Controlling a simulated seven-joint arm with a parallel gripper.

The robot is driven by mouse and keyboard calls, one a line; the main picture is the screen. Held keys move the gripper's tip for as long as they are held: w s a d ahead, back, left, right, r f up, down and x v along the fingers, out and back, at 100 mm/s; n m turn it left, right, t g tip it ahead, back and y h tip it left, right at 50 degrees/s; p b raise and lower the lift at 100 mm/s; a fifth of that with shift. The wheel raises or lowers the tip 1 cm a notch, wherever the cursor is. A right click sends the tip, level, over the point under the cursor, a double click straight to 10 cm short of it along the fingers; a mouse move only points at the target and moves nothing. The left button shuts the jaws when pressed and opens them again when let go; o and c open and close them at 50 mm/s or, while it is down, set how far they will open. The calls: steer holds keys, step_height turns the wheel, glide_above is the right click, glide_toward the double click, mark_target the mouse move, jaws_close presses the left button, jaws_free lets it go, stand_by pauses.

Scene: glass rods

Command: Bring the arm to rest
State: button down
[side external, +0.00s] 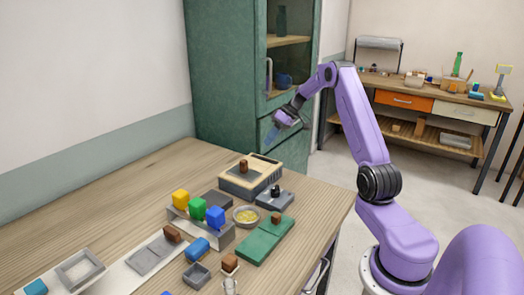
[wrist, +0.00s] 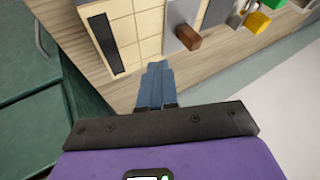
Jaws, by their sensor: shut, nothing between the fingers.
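My gripper (side external: 270,135) is up in the air at the end of my raised purple arm, above the far end of the wooden table (side external: 120,195). Its blue fingers point down and to the left, apart from everything on the table. In the wrist view the two blue fingers of my gripper (wrist: 157,72) lie side by side, shut, with nothing between them.
Below my gripper stands a beige box (side external: 235,183) with a brown block (side external: 243,166) on it. Yellow, green (side external: 197,209) and blue blocks sit in a row nearer the camera. A green cabinet (side external: 225,90) rises behind the table. The air around my gripper looks clear.

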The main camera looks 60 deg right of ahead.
steer(key=s+a+r+n+g+h, duration=0.1)
steer(key=s+a+r+n+g, duration=0.15)
steer(key=a, duration=0.75)
steer(key=s+a+r+n+g, duration=0.1)
steer(key=s+a+r, duration=0.15)
steer(key=a, duration=0.75)
steer(key=s+a+r+n+g+h, duration=0.1)
steer(key=s+a+g, duration=0.15)
steer(key=a, duration=0.75)
steer(key=s+a+n+h, duration=0.1)
steer(key=s+a+n, duration=0.1)
steer(key=s+a, duration=0.35)
steer(key=s+a+n+h, duration=0.1)
steer(key=s+a, duration=0.2)
steer(key=s, duration=0.6)
steer(key=s+d+f+n+t+h, duration=0.1)
steer(key=s+n, duration=0.3)
steer(key=s, duration=0.9)
steer(key=shift+s+d+f+t, duration=0.15)
steer(key=shift+s+d+t, duration=0.15)
